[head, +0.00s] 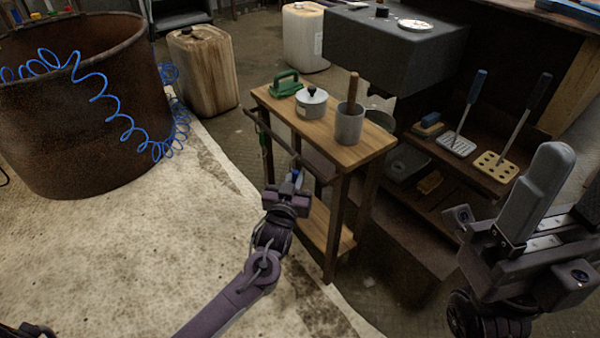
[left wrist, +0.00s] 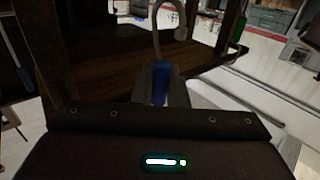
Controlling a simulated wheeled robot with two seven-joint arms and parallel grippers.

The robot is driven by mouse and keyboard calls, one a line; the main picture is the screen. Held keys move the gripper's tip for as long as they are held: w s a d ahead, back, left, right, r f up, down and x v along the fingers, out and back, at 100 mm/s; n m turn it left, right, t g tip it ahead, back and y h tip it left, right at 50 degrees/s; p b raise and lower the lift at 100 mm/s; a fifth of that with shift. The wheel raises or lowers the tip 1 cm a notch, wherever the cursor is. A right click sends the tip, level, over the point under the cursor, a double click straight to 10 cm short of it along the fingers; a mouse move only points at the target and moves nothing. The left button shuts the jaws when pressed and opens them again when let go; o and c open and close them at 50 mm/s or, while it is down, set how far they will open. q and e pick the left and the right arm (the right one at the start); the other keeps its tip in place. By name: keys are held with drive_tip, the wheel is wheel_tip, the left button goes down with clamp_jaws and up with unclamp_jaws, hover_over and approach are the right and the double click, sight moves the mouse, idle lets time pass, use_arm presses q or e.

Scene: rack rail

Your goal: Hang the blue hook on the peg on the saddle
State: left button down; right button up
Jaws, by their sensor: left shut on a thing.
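My left gripper (head: 294,184) is in front of the small wooden stand, below its front rail (head: 272,135). It is shut on the blue hook (head: 298,178), which is small and partly hidden in the head view. In the left wrist view the blue grip of the hook (left wrist: 160,84) sits between the fingers, and its grey bent rod (left wrist: 157,42) rises and curves over, its tip pointing down on the right. I cannot make out the saddle or its peg clearly. My right gripper (head: 545,175) is at the right, away from the stand; its jaw opening cannot be made out.
The stand's top (head: 362,153) holds a green-handled tool (head: 286,85), a lidded pot (head: 312,104) and a grey cup (head: 349,125) with a wooden stick. A low shelf (head: 455,170) with utensils stands right. A rusty drum (head: 85,120) stands left.

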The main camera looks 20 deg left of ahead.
use_arm(q)
drive_tip(key=shift+s+a+p, duration=0.8)
drive_tip(key=shift+s, duration=0.25)
drive_tip(key=shift+s+a+p, duration=0.75)
drive_tip(key=shift+s+a, duration=0.05)
drive_tip(key=shift+s, duration=0.25)
